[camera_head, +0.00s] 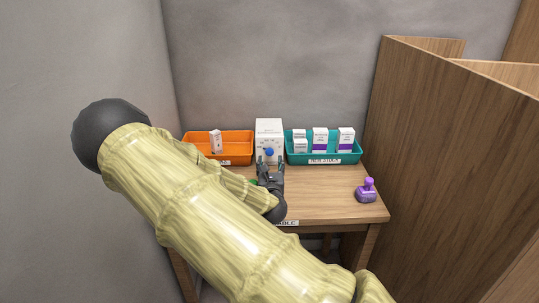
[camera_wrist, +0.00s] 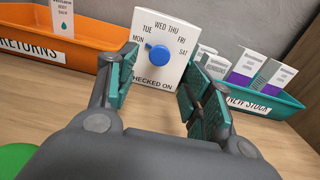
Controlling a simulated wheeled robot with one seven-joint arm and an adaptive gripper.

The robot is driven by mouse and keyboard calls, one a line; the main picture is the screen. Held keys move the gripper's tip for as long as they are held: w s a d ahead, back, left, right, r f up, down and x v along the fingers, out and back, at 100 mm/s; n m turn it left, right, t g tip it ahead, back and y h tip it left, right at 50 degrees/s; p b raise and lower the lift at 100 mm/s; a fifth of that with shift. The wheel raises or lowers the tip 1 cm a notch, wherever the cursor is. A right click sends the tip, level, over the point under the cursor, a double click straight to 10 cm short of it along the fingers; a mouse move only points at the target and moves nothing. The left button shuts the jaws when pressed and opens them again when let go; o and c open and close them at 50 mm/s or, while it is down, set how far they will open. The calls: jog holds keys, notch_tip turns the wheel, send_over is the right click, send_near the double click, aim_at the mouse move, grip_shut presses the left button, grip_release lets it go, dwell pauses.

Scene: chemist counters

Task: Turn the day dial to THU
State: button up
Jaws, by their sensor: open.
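The day dial is a blue knob (camera_wrist: 158,54) on the front of a white box (camera_wrist: 176,24), and it also shows in the head view (camera_head: 269,152). Day names MON, TUE, WED, THU, FRI and SAT arc around the knob, with "CHECKED ON" below. THU is just right of top centre. A small pointer on the knob seems to face upper left, between MON and TUE; the exact mark is hard to tell. My gripper (camera_wrist: 160,65) is open and empty in front of the box, its teal-padded fingers to either side of the knob, apparently not touching it.
An orange RETURNS tray (camera_head: 230,160) stands left of the box, and a teal NEW STOCK tray (camera_head: 350,158) with several cartons stands right. A purple stamp (camera_head: 367,190) is at the counter's right. A green round thing (camera_wrist: 16,158) lies left of my gripper. Wooden panels (camera_head: 450,150) rise at right.

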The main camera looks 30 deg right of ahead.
aim_at(270, 153)
jog(key=shift+p+x, duration=0.55)
jog(key=shift+x, duration=3.2)
jog(key=shift+f, duration=0.1)
jog(key=c, duration=1.1)
